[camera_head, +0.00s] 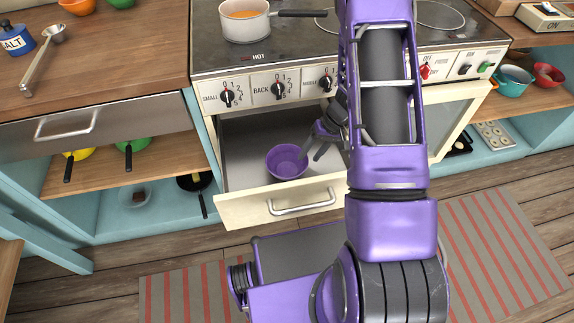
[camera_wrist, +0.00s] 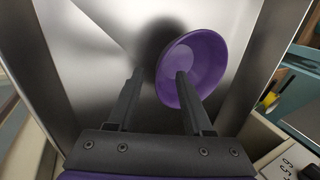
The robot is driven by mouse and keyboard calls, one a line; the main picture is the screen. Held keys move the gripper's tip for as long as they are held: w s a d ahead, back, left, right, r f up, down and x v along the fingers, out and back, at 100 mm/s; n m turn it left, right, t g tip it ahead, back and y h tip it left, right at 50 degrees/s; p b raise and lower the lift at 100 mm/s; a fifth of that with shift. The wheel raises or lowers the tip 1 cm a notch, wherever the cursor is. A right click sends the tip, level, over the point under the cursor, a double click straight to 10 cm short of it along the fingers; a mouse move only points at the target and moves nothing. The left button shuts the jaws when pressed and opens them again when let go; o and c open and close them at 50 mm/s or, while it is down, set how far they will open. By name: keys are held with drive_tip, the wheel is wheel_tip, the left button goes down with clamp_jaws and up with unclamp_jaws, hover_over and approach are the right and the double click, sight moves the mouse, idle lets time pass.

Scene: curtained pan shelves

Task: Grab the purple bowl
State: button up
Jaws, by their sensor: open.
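The purple bowl (camera_head: 286,162) sits upright inside the pulled-out drawer (camera_head: 240,200) under the stove. My gripper (camera_head: 321,143) is open, in the drawer area just right of the bowl in the head view. In the wrist view the bowl (camera_wrist: 192,70) lies at the right finger. My gripper (camera_wrist: 160,75) has two dark fingers spread apart. The right fingertip overlaps the bowl's left rim and interior, and the left finger is over bare metal. I cannot tell whether the right finger touches the bowl. Nothing is held between the fingers.
The stove (camera_head: 300,50) stands behind the drawer, with a pot (camera_head: 245,28) on top. The drawer's front panel and handle (camera_head: 302,205) face me. Open shelves with pans (camera_head: 194,183) are at the left. Striped mats (camera_head: 500,240) lie on the floor.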

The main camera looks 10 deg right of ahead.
sight(307, 159)
drive_tip(key=x, duration=0.4)
drive_tip(key=shift+a+f, duration=0.15)
drive_tip(key=shift+f, duration=0.05)
clamp_jaws()
drive_tip(key=shift+w+r, duration=0.1)
idle(1.1)
